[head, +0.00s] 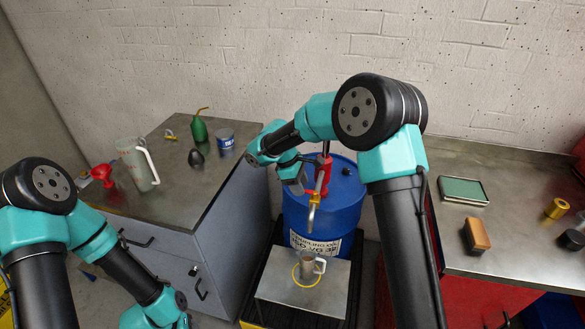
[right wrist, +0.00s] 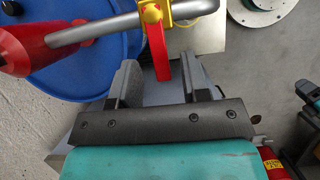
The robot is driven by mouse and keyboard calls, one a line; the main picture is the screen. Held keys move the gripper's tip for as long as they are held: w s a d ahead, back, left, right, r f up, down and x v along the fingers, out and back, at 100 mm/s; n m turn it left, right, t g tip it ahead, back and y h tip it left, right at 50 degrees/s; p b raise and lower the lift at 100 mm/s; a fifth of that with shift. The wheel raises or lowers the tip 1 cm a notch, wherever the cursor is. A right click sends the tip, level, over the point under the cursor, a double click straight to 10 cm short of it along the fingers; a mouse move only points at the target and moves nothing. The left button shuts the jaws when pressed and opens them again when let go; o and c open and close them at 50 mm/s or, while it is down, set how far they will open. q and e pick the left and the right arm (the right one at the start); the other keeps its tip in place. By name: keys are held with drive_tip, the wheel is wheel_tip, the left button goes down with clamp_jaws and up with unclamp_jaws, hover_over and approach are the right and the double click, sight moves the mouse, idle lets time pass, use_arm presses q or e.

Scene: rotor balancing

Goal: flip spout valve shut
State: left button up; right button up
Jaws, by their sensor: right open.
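The spout valve's red lever (right wrist: 158,52) hangs from a yellow pivot (right wrist: 151,14) on the grey spout pipe (right wrist: 95,29) in the right wrist view. My right gripper (right wrist: 162,75) is open, and the lever's lower end appears between its two fingers; I cannot tell whether either touches it. In the head view the spout (head: 311,216) points down from the red pump (head: 323,174) on the blue drum (head: 340,205), and my right gripper (head: 299,184) is just left of the pump. My left gripper is below the picture; only its arm shows.
A metal measure (head: 307,264) stands below the spout on a metal stand (head: 275,287), beside a yellow ring. The left bench (head: 172,202) holds a clear jug (head: 137,165), red funnel, green oiler and blue tin. The right bench (head: 510,258) holds a brush (head: 477,234) and a green pad.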

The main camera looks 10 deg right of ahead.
drive_tip(key=v, duration=1.7)
drive_tip(key=shift+a+f, duration=0.1)
drive_tip(key=shift+a, duration=0.1)
drive_tip(key=s+a+f+m+y, duration=0.1)
drive_tip(key=s+f+m+y, duration=0.25)
drive_tip(key=s+f, duration=0.65)
drive_tip(key=s+a+f+m+y, duration=0.1)
drive_tip(key=s+f+m+y, duration=0.4)
drive_tip(key=f, duration=0.8)
drive_tip(key=s+d+f+m+t, duration=0.1)
drive_tip(key=s+d+f+m, duration=0.1)
drive_tip(key=s+d+f, duration=0.4)
drive_tip(key=s+d+f+m+t, duration=0.1)
drive_tip(key=s+d+f+m, duration=0.2)
drive_tip(key=s+d+f, duration=0.4)
wheel_tip(320, 180, down, 6)
drive_tip(key=shift+s+r+m+t+h, duration=0.15)
drive_tip(key=shift+s+m+t+h, duration=0.25)
drive_tip(key=shift+s, duration=0.8)
